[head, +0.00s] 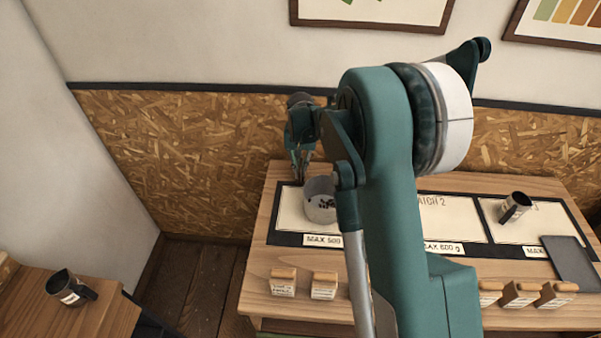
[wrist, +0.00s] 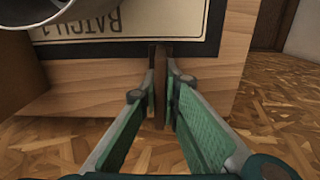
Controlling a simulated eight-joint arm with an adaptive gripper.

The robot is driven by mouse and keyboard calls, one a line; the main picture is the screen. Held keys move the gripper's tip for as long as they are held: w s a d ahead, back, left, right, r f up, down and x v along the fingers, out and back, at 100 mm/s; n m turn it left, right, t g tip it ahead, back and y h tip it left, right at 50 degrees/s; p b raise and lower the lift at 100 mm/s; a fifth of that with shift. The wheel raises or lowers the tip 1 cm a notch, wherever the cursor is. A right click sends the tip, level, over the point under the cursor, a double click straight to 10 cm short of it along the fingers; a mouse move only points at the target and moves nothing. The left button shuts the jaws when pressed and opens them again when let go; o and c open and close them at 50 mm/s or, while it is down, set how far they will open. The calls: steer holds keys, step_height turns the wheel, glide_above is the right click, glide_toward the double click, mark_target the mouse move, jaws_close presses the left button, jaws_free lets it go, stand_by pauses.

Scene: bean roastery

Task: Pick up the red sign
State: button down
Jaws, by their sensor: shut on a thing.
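I see no clearly red sign in either view. My gripper (head: 300,172) is at the back left of the table, just behind a grey container (head: 320,202). In the wrist view my gripper (wrist: 163,82) has its two green fingers close together around a thin, upright, brownish piece (wrist: 160,88). I see that piece nearly edge-on, so its face and any marking are hidden. I cannot tell whether it is the sign. In the head view my arm covers part of the table.
The table has a dark-framed mat (wrist: 95,52) with batch areas and weight labels. A dark mug (head: 513,206) lies tilted at the right, beside a dark slab (head: 569,262). Wooden-topped blocks (head: 283,281) line the front edge. Another dark mug (head: 69,287) is on the left table.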

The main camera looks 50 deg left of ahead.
steer(key=shift+r, duration=0.1)
steer(key=shift+r, duration=4.95)
